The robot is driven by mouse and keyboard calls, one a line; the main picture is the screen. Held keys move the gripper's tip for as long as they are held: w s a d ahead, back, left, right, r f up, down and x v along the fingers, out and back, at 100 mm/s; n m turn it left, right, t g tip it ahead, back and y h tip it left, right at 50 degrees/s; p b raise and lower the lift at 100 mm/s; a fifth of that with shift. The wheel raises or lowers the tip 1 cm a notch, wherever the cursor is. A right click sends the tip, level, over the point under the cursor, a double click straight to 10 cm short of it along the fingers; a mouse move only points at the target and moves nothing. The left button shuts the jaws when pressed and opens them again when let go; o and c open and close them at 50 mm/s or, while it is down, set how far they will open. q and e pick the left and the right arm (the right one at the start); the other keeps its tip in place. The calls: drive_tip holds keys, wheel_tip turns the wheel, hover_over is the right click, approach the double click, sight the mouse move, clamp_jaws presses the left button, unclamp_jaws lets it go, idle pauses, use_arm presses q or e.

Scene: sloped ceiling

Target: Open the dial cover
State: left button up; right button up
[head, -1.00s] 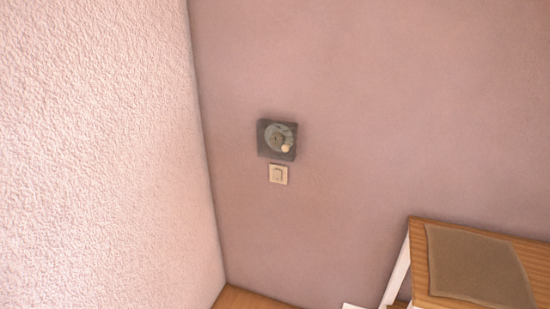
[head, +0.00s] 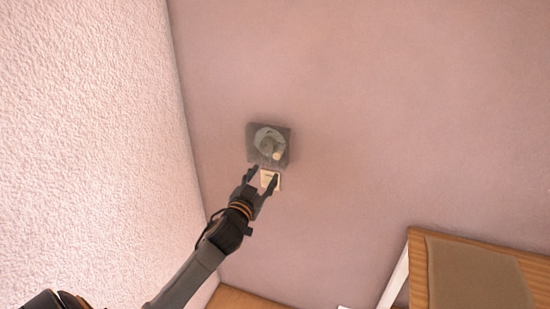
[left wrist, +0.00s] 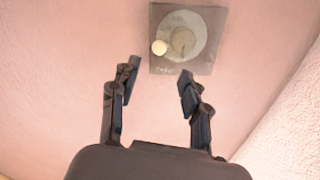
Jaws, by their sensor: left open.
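The dial box (head: 268,145) is a grey, see-through square cover over a round dial, mounted on the wall. A pale round knob (head: 276,156) shows at its lower right. In the left wrist view the dial box (left wrist: 209,57) is ahead of the fingers, near the top, with the pale knob (left wrist: 159,47) at its left. The cover looks shut. My left gripper (head: 263,176) is open and empty, just below the box in the head view; whether it touches anything there I cannot tell. It also shows in the left wrist view (left wrist: 159,80). My right gripper is not in view.
A rough white wall (head: 85,130) stands close on the left. A wooden table (head: 418,270) with a brown mat (head: 475,280) is at lower right.

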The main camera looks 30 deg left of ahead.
sight(276, 158)
use_arm(q)
drive_tip(key=p+x, duration=0.1)
drive_tip(key=x, duration=0.9)
drive_tip(key=shift+d, duration=0.1)
clamp_jaws()
